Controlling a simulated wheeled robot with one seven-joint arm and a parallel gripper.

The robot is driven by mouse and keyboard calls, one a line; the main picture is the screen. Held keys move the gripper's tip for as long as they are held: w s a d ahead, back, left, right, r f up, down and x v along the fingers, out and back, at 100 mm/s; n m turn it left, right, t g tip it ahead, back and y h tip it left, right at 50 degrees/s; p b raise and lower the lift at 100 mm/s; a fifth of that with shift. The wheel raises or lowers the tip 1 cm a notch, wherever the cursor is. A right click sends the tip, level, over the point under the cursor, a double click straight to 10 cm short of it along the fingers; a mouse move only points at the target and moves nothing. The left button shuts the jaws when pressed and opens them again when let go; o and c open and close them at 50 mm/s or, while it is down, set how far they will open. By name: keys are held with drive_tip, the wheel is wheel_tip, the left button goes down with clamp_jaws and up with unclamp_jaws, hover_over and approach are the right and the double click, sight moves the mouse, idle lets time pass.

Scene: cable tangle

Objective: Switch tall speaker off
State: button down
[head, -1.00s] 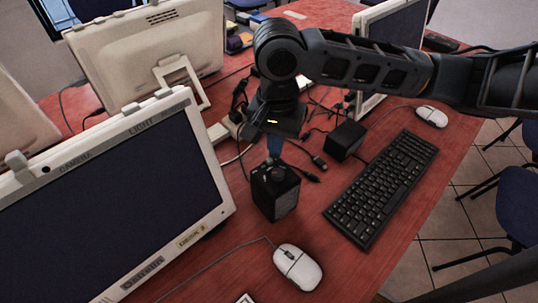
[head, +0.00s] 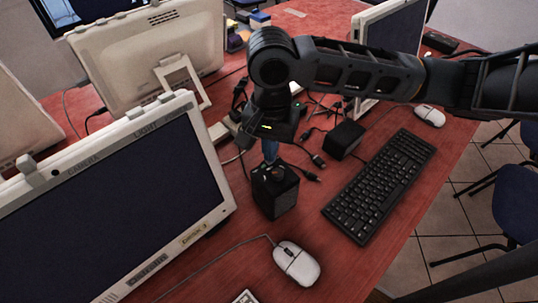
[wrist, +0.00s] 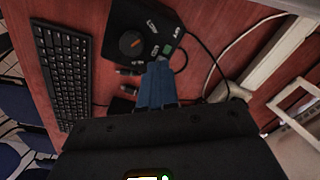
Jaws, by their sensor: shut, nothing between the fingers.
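The tall speaker (head: 283,201), a black upright box, stands on the red table in the middle of the head view. Its top face (wrist: 118,25) in the wrist view carries a dark round knob with an orange mark (wrist: 131,43), small white labels and a green patch. The state of its switch cannot be read. My gripper (head: 271,161) points down just over the speaker's top. In the wrist view its blue fingers (wrist: 157,66) are together and empty, their tips beside the knob near the green patch. I cannot tell whether they touch the speaker.
A second, lower black box (head: 345,140) stands behind right, with loose cables and plugs (head: 313,158) around it. A keyboard (head: 380,185) lies right, a white mouse (head: 297,264) in front, a large monitor (head: 110,215) close on the left. Bare table lies between mouse and keyboard.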

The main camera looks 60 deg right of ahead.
drive_tip(key=shift+w+a+p, duration=0.2)
drive_tip(key=shift+a+p, duration=0.4)
drive_tip(key=shift+p, duration=0.25)
drive_tip(key=shift+w+a+p, duration=0.15)
drive_tip(key=shift+a+p, duration=0.45)
drive_tip(key=shift+p, duration=0.2)
idle(0.4)
drive_tip(key=shift+r, duration=0.15)
drive_tip(key=shift+r+p, duration=1.05)
drive_tip(key=shift+p, duration=0.5)
drive_tip(key=shift+d+r, duration=0.2)
drive_tip(key=shift+r, duration=1.65)
drive_tip(key=shift+f, duration=0.1)
